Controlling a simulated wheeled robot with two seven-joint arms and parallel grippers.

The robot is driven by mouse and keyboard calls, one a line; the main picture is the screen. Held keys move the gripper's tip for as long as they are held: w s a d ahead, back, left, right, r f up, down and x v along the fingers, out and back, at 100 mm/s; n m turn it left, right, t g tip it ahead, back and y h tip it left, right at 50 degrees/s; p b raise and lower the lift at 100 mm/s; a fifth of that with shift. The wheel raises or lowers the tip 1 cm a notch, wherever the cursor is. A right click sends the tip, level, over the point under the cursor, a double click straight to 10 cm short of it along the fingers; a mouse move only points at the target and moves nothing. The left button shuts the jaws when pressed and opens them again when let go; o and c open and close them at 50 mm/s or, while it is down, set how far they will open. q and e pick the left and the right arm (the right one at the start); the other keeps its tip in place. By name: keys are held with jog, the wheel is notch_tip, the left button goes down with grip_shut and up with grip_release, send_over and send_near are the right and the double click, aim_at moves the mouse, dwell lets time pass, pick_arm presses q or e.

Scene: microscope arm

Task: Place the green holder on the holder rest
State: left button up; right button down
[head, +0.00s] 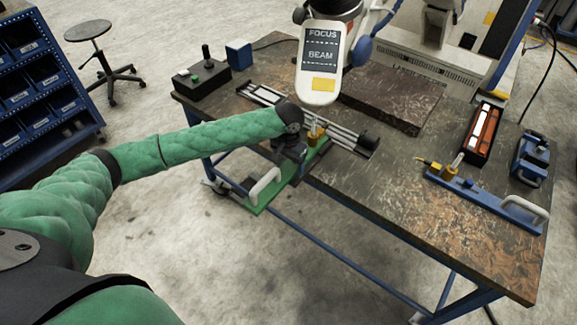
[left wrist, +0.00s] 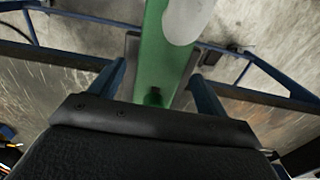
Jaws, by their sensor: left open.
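The green holder (head: 258,203) is a long flat green bar with a white handle (head: 265,186) at its near end. It reaches past the table's front edge, its far end under the microscope head with a small brass part (head: 314,133) there. My left gripper (head: 289,164) is over the bar. In the left wrist view the green holder (left wrist: 160,60) runs between the two blue fingers of the left gripper (left wrist: 157,76), with gaps at both sides. The gripper is open. I cannot tell for sure which part is the holder rest. My right gripper is out of view.
A metal rail frame (head: 345,136) lies under the microscope head (head: 323,65), close to my gripper. A blue holder (head: 483,200) with a white handle lies at the table's right. A control box (head: 203,80) stands at the back left. The front middle of the table is clear.

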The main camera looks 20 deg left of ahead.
aim_at(289, 168)
pick_arm(q)
notch_tip(289, 168, up, 5)
jog(key=shift+f+b, duration=0.15)
jog(key=shift+b, duration=0.65)
jog(key=shift+r, duration=0.8)
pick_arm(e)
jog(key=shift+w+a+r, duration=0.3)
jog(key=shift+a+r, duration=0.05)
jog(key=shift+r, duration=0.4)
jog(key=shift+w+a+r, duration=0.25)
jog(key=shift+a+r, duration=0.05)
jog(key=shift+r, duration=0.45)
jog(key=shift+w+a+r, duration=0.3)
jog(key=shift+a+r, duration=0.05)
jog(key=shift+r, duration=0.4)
